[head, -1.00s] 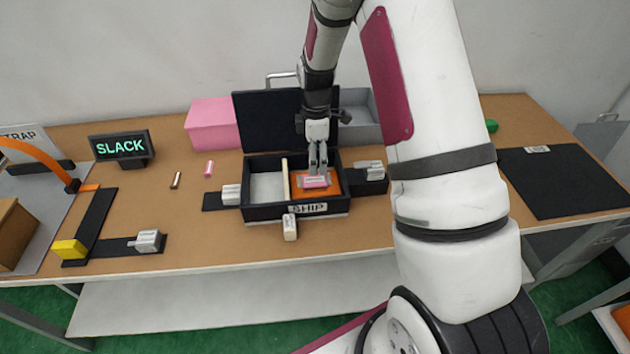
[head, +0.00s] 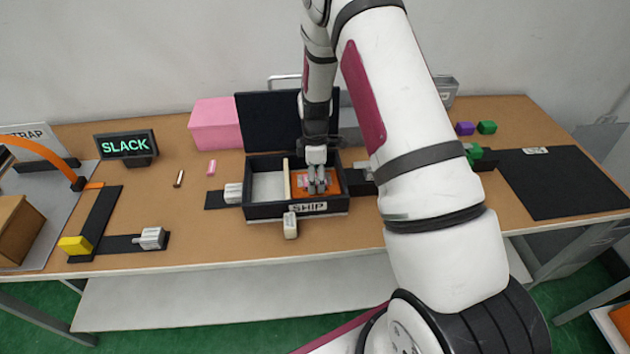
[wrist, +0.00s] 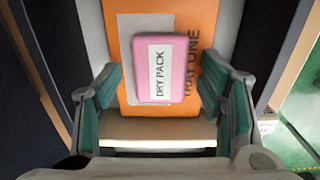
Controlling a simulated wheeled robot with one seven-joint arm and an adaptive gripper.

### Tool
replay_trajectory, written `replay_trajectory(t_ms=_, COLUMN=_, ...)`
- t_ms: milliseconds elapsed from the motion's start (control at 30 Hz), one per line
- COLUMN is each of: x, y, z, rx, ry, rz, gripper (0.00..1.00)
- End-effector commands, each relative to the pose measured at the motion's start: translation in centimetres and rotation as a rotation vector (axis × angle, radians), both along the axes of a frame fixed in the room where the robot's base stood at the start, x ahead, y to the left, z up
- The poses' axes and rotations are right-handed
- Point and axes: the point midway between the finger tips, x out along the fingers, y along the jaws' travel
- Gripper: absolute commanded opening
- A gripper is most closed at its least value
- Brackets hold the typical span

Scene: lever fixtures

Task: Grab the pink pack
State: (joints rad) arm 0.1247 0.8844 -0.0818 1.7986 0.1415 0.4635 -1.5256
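The pink pack (wrist: 164,68), labelled "DRY PACK", lies on the orange tray (wrist: 115,20) marked "TRAY ONE". The tray sits in the right compartment of the open black box (head: 262,212) labelled "SHIP". My gripper (wrist: 168,95) is open, with its teal-padded fingers spread left and right of the pack's lower end. No contact with the pack shows. In the head view, my gripper (head: 317,188) points down into the right compartment and largely hides the pack.
The box's dark lid (head: 270,122) stands open behind. A wooden divider (head: 286,178) is left of the tray. Clamps flank the box. A pink box (head: 215,125) stands behind left. Green and purple blocks (head: 465,128) lie at the right. A "SLACK" display (head: 125,146) is at the left.

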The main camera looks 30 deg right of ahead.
Motion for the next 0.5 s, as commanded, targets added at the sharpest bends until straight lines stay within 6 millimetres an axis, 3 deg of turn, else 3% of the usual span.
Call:
replay_trajectory(t_ms=33, x=-0.01, y=0.00, z=0.01, rx=0.000, ry=0.000, rz=0.000, gripper=0.47)
replay_trajectory(t_ms=167, x=-0.02, y=0.01, z=0.01, rx=0.000, ry=0.000, rz=0.000, gripper=0.17)
replay_trajectory(t_ms=200, x=-0.02, y=0.01, z=0.02, rx=0.000, ry=0.000, rz=0.000, gripper=0.14)
replay_trajectory(t_ms=500, x=-0.02, y=0.01, z=0.11, rx=0.000, ry=0.000, rz=0.000, gripper=0.14)
